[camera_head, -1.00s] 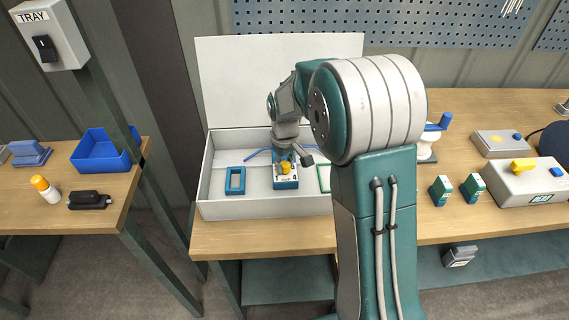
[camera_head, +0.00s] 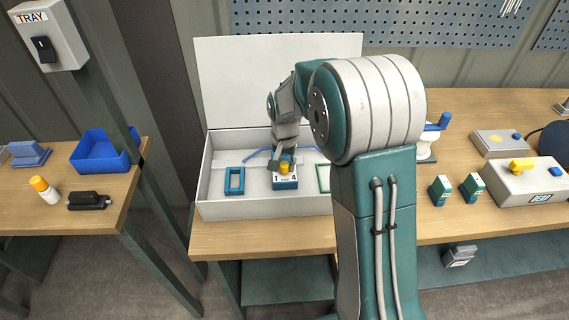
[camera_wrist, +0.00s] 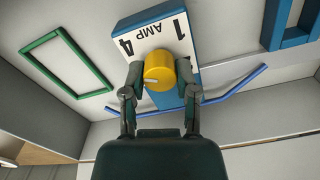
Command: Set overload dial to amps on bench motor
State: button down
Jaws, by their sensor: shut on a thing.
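The yellow overload dial (camera_wrist: 160,70) sits on a blue block with a white face (camera_wrist: 151,35) marked "1", "AMP" and "4". In the head view the yellow dial (camera_head: 284,168) and its block (camera_head: 286,183) stand inside the open white box. My gripper (camera_wrist: 160,84) has one finger on each side of the dial and is shut on it. A pale pointer line shows on the dial's near side in the wrist view. In the head view my gripper (camera_head: 283,155) is behind and above the dial, partly hidden.
The white box (camera_head: 265,209) also holds a blue frame (camera_head: 227,181), a green frame (camera_wrist: 28,47) and a blue bent strip (camera_wrist: 235,88). Its raised lid stands behind. A side table at left holds a blue bin (camera_head: 82,160). A grey case (camera_head: 520,188) is at right.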

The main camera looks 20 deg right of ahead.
aim_at(284, 163)
jog(key=shift+s+f+m, duration=0.1)
jog(key=shift+f+m, duration=0.05)
jog(key=shift+m, duration=0.95)
jog(key=shift+c, duration=1.9)
grip_release()
jog(key=shift+a, duration=0.1)
notch_tip(284, 163, up, 12)
